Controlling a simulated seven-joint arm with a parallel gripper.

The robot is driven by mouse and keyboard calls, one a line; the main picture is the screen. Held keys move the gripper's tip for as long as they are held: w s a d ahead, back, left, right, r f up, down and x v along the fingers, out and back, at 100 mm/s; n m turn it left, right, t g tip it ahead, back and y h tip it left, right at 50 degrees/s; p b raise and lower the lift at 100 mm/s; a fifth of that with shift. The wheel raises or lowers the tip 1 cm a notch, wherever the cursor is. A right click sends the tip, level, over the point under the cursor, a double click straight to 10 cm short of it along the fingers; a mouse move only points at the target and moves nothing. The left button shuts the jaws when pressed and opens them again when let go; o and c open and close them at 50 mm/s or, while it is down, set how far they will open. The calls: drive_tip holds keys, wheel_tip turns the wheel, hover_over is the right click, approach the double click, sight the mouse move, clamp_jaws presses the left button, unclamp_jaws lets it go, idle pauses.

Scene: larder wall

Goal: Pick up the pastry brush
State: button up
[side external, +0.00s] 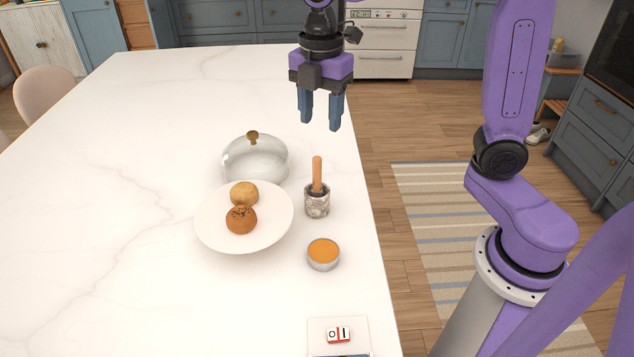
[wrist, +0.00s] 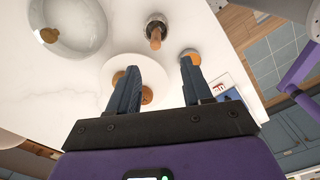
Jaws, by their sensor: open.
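The pastry brush (side external: 317,172) stands upright with its wooden handle up and its lower end hidden inside a grey stone-patterned cup (side external: 317,206). In the wrist view the brush handle (wrist: 155,40) and the cup (wrist: 156,20) show near the top, beyond the fingertips. My gripper (side external: 320,122) is open and empty, pointing down. In the side view it hangs above the brush in the picture, apart from it. In the wrist view its two blue fingers (wrist: 160,68) are spread wide with nothing between them but background.
A white plate (side external: 215,232) with two buns is left of the cup. A clear lidded glass dish (side external: 235,165) stands behind the plate. A small bowl of orange contents (side external: 323,253) is in front of the cup. A white card (side external: 320,337) lies near the front. The counter's right edge is close.

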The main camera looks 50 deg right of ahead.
approach(317, 190)
drive_tip(key=shift+s+d, duration=0.1)
drive_tip(key=shift+d, duration=0.35)
drive_tip(key=shift+w+a+f, duration=0.1)
drive_tip(key=shift+w+f, duration=0.1)
drive_tip(key=shift+f, duration=1.2)
drive_tip(key=shift+w+f, duration=0.2)
drive_tip(key=shift+f, duration=1.2)
clamp_jaws()
